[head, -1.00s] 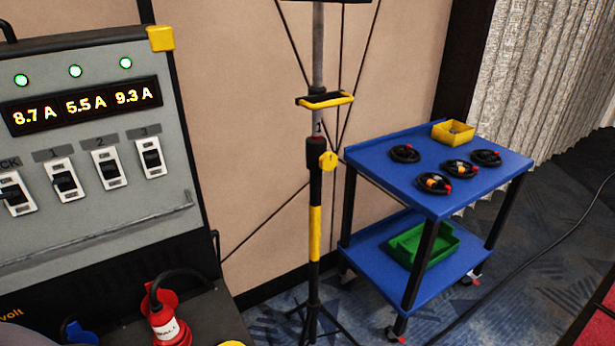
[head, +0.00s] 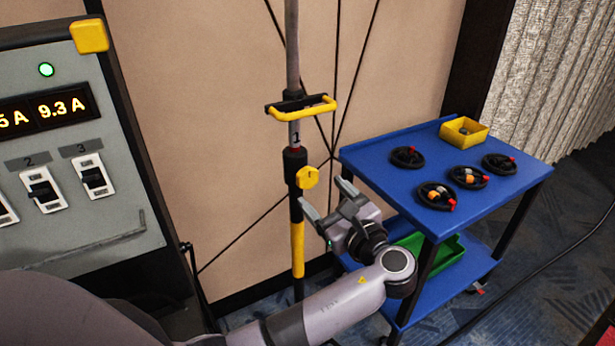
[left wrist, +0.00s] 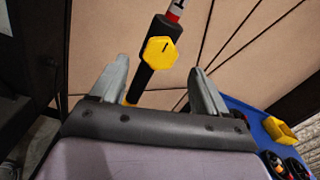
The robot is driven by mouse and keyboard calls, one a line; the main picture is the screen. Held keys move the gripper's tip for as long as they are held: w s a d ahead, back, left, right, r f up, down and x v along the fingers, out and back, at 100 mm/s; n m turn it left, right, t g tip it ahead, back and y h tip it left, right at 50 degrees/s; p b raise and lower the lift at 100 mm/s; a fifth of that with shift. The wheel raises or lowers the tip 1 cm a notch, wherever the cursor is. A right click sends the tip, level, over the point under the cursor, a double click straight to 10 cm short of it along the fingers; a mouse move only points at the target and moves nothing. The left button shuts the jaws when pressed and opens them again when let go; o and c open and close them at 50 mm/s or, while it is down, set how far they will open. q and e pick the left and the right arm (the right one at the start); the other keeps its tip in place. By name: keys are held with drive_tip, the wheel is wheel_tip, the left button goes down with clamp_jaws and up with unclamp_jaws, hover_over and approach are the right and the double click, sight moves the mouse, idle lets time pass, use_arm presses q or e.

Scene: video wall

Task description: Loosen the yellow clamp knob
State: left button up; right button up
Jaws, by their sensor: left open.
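The yellow clamp knob (head: 307,177) sits on the right side of the black collar (head: 294,160) of an upright stand pole. It also shows in the left wrist view (left wrist: 159,52) as a yellow hexagonal face with a dark mark, beyond the fingertips and between them. My left gripper (head: 328,199) is open and empty, just below and to the right of the knob in the head view, apart from it. Its two fingers also show in the left wrist view (left wrist: 157,75). My right gripper is not in view.
A yellow handle (head: 303,107) crosses the pole above the knob. A blue cart (head: 385,165) with coiled cables and a yellow bin (head: 464,131) stands at right, close behind my left arm. A grey power cabinet (head: 90,225) stands at left. Thin dark lines cross behind the pole.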

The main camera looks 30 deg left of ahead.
sight(309, 179)
use_arm(q)
drive_tip(key=shift+w+a+r, duration=0.2)
drive_tip(key=shift+a+r, duration=0.05)
drive_tip(key=shift+a, duration=0.15)
drive_tip(key=p+x, duration=0.1)
drive_tip(key=x, duration=0.5)
drive_tip(key=shift+f, duration=0.1)
